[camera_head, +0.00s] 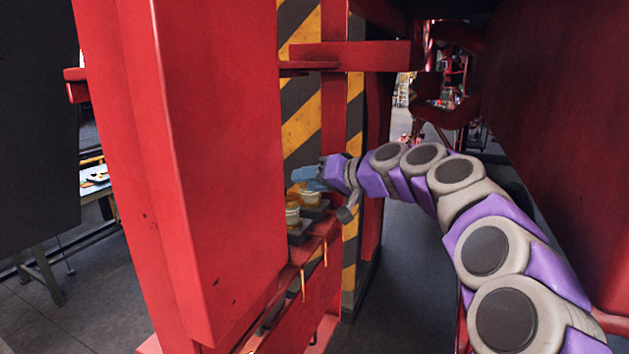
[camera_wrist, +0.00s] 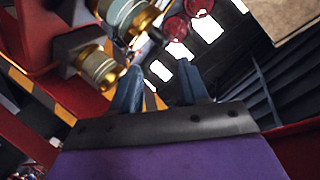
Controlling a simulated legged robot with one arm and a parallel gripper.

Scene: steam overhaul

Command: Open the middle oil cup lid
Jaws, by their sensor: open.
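Two oil cups with pale ribbed bodies and brass tops stand on a red ledge (camera_head: 318,243). In the head view the nearer cup (camera_head: 292,214) is at the ledge's left, and the farther cup (camera_head: 311,196) is partly behind my gripper (camera_head: 308,174). In the wrist view one cup (camera_wrist: 98,68) is beside the left finger and another cup (camera_wrist: 130,15) is beyond it. My gripper (camera_wrist: 159,82) is open, with its blue fingers apart and nothing between them. It is close above the cups. I cannot tell which cup is the middle one or whether its lid is open.
A broad red upright (camera_head: 215,160) stands left of the cups. A yellow-and-black striped panel (camera_head: 302,115) is behind them, and a red bar (camera_head: 350,54) crosses above. Dark red structure (camera_head: 560,150) fills the right side. Open floor (camera_head: 410,260) lies below my arm.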

